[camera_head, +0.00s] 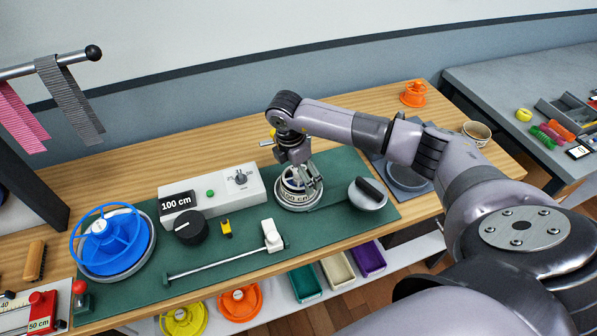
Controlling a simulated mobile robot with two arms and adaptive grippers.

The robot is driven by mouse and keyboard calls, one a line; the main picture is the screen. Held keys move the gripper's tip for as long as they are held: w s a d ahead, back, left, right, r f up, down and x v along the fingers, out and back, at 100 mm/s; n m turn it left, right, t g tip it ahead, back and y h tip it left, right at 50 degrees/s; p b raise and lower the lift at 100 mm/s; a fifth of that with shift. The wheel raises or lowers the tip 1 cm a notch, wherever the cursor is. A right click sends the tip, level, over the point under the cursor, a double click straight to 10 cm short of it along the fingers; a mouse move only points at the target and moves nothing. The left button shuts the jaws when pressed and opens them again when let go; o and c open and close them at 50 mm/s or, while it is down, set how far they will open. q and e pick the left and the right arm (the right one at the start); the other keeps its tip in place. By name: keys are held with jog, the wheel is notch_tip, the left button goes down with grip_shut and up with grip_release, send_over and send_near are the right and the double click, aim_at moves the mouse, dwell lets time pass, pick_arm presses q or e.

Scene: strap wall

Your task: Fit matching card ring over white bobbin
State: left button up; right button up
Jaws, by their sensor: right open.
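A white bobbin (291,183) stands on the green mat, right of the winder's control box. A pale band marked "100 cm" (295,198) shows low around it. I cannot tell how far down that card ring sits. My right gripper (310,186) reaches down over the bobbin with its fingers open, at the bobbin's right side. The gripper hides part of the bobbin's top, and I cannot tell if the fingers touch the ring. My left gripper is not in view.
The control box (259,179) reads "100 cm". A blue reel (112,238) stands at left; a grey-topped knob (367,194) stands right of the bobbin. An orange spool (413,94) and a pale ring-shaped item (477,132) stand at the table's far right.

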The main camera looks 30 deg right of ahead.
notch_tip(320, 180, up, 12)
jog(key=a, duration=0.1)
jog(key=shift+a, duration=0.4)
jog(key=shift+f, duration=0.1)
dwell(0.5)
